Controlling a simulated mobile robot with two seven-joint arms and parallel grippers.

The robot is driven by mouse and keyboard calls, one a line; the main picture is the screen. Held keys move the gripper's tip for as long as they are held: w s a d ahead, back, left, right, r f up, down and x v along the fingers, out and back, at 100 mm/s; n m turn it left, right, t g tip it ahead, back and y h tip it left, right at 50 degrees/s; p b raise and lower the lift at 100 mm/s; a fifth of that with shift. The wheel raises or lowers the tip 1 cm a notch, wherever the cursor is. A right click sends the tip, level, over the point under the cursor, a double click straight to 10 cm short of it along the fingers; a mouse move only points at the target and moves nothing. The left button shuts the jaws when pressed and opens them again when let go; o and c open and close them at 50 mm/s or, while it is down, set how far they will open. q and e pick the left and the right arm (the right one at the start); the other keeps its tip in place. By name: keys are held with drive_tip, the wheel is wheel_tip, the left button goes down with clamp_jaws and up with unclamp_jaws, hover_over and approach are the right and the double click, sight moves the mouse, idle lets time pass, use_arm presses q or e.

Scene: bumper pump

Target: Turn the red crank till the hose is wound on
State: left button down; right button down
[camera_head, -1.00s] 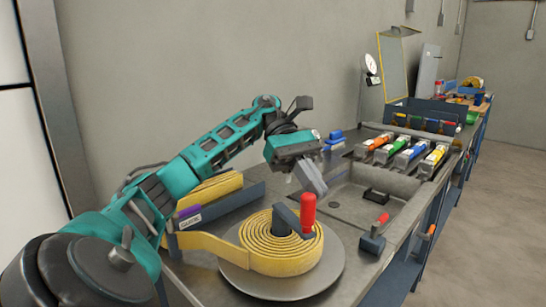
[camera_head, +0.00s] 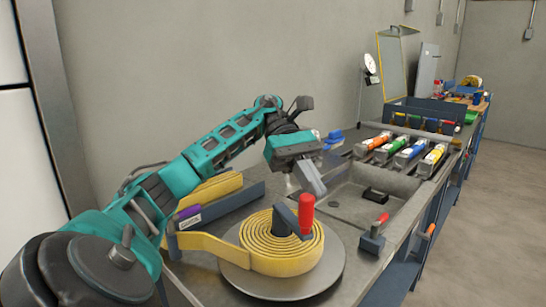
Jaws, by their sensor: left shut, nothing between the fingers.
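The red crank (camera_head: 306,214) stands upright on a dark arm above the hub of the winder. The yellow hose (camera_head: 270,258) is coiled in several turns around the hub on a round grey plate (camera_head: 330,270). A strip of hose (camera_head: 205,244) runs from the coil to the left, and more hose (camera_head: 215,188) lies in a tray behind. My left gripper (camera_head: 318,190) is shut and empty, just above and behind the crank handle; it appears apart from the handle. My right gripper is not in view.
A sunken grey basin (camera_head: 345,205) lies behind the winder with a small black block (camera_head: 375,195) in it. A small red-handled clamp (camera_head: 376,232) stands at the bench's right edge.

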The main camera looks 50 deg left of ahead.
use_arm(q)
drive_tip(key=shift+s+r+m+g+p, duration=0.1)
drive_tip(key=shift+s+m+g+p, duration=0.3)
drive_tip(key=shift+m+g, duration=0.25)
idle(3.2)
